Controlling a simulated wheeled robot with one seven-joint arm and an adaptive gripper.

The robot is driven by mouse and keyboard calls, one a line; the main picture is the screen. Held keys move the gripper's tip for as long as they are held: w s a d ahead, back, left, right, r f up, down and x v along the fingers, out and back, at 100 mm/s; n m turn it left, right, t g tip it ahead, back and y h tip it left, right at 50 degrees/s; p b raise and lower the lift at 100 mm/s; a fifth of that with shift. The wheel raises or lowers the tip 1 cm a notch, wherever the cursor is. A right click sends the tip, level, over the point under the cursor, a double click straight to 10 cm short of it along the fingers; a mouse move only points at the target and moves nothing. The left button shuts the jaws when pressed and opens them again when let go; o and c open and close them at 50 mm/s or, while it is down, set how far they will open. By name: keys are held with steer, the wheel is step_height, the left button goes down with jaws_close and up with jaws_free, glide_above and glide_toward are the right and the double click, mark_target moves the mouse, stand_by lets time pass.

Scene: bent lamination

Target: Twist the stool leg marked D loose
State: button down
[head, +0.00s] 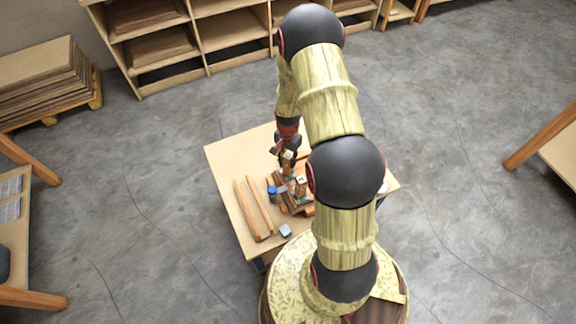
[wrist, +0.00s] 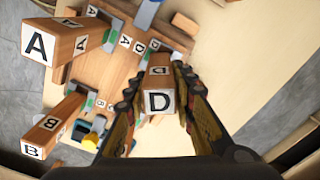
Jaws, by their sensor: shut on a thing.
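In the wrist view the stool leg marked D (wrist: 158,103) stands up from the stool base, its white end label facing the camera. My gripper (wrist: 158,115) has its two fingers on either side of this leg and is shut on it. The leg marked A (wrist: 70,40) and the leg marked B (wrist: 53,127) stand on the left of the wooden stool base (wrist: 105,75). In the head view my gripper (head: 287,155) is at the stool on the table, and my arm hides part of the stool.
Two long wooden strips (head: 253,208) lie on the table (head: 228,160) left of the stool. A blue-topped item (head: 272,192) and a small grey block (head: 285,230) are close by. Shelves (head: 235,35) stand behind, with open floor between.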

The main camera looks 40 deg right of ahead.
steer(key=shift+n, duration=0.8)
steer(key=n, duration=0.3)
steer(key=shift+n, duration=0.3)
steer(key=n, duration=0.3)
steer(key=shift+n, duration=0.3)
steer(key=n, duration=0.3)
steer(key=shift+p, duration=0.35)
